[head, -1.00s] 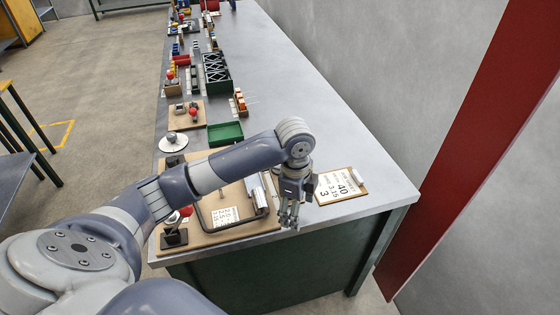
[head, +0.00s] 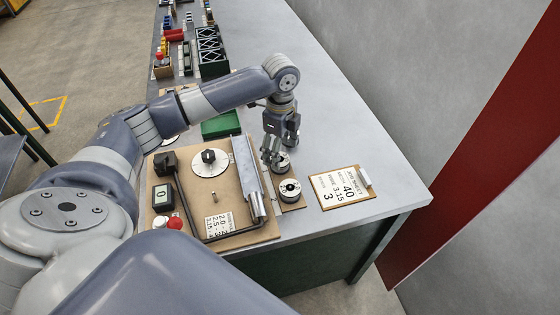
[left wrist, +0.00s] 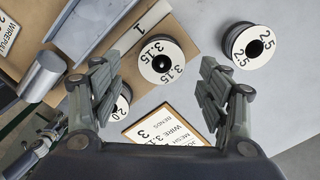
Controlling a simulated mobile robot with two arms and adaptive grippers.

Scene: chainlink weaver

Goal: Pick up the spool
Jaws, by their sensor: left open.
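Three wire spools with white labelled faces show in the left wrist view: one marked 3.15 (left wrist: 161,62), one marked 2.5 (left wrist: 248,45) and one marked 2.0 (left wrist: 122,105), partly hidden by a finger. In the head view one spool (head: 290,190) lies on a small brown board, and another (head: 281,164) is partly hidden under my left gripper (head: 271,156). My left gripper is open and empty above the spools; in the left wrist view its fingers (left wrist: 160,92) stand apart, with the 3.15 spool beyond the gap.
A clipboard (head: 341,187) reading 3.15 lies right of the spools. A brown board (head: 182,190) with a dial, switch box, red button and bent metal bar is to the left. A green tray (head: 221,125) is behind. The bench's right side is clear.

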